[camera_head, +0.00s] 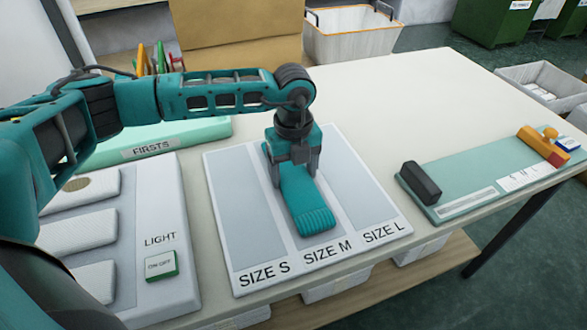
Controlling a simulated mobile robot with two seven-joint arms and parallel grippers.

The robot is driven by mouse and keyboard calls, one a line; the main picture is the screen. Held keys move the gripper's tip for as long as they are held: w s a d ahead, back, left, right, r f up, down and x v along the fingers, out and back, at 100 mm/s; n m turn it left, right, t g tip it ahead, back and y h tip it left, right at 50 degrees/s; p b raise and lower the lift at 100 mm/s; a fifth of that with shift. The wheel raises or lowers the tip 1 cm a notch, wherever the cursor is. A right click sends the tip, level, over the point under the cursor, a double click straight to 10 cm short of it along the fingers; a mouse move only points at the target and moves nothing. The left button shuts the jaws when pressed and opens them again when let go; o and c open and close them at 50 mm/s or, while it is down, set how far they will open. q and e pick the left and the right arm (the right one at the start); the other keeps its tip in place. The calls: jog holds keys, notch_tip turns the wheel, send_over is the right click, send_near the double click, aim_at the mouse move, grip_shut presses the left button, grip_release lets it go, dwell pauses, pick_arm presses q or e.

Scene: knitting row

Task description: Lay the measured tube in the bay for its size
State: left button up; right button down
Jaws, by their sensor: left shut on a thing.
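A teal knitted tube (305,206) with a ribbed near end lies lengthwise over the middle bay, marked SIZE M, of the white sorting board (223,208). My left gripper (295,172) points down over the tube's far part and is shut on it. The tube appears to be at or very near the bay floor; I cannot tell whether it fully rests there. The SIZE S bay (246,210) on the left and the SIZE L bay (358,182) on the right are empty. My right gripper is not in view.
A light panel (171,210) with white pieces stands left. A green FIRSTS tray (200,132) lies behind it under my left arm. A green measuring board (470,185) with a dark block (420,182) and an orange slider (543,146) lies right. The table's back middle is clear.

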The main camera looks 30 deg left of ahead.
aim_at(293, 176)
pick_arm(q)
jog(key=o, duration=1)
jog(key=shift+f, duration=0.1)
notch_tip(293, 176, up, 12)
jog(key=shift+r, duration=0.15)
